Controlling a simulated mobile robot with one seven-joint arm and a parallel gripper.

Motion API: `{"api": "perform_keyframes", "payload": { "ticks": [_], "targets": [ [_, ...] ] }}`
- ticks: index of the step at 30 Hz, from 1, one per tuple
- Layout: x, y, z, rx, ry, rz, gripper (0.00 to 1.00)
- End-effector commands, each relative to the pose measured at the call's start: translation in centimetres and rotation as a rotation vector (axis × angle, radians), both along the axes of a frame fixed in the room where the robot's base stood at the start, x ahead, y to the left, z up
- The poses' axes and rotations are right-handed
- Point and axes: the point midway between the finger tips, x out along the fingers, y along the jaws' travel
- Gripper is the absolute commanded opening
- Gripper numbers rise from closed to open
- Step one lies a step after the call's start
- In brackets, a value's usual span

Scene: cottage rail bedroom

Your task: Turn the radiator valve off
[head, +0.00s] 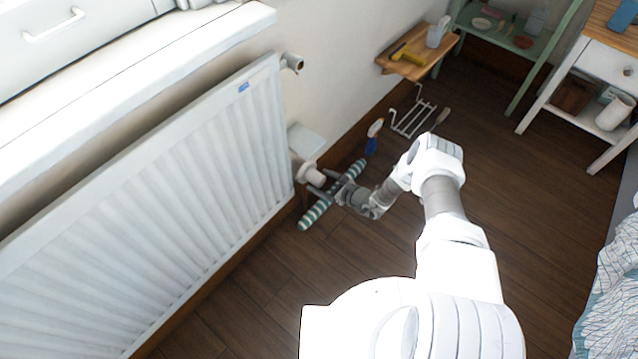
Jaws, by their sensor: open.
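The white panel radiator (190,190) fills the left side of the head view. A white, knob-like valve (312,174) sticks out at its lower right end, near the wall. My gripper (323,184) is open, its fingers pointing left toward the valve. The fingertips are close to the valve's lower right side. I cannot tell whether they touch it or stand around it. Part of the valve's lower side is hidden by the fingers. The valve's marking is too small to read.
A green-and-white striped long thing (313,214) shows behind my gripper, low by the wall. A blue-handled brush (373,138) and a wire rack (412,116) are near the wall. A wooden shelf (400,66) holds a yellow-handled tool.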

Motion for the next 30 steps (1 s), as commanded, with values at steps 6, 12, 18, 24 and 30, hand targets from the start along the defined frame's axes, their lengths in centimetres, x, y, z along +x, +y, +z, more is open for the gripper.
{"api": "perform_keyframes", "payload": {
  "ticks": [6, 12, 18, 24, 30],
  "targets": [
    [0.75, 0.95, -0.46, 0.001, 0.0, 0.001, 0.88],
    [0.77, 0.96, -0.42, 0.001, -0.001, 0.0, 0.88],
    [0.75, 0.94, -0.42, 0.001, -0.001, 0.0, 0.59],
    [0.74, 0.92, -0.44, 0.001, -0.001, 0.0, 0.23],
    [0.74, 0.91, -0.43, -0.001, -0.001, 0.0, 0.02]
  ]
}}
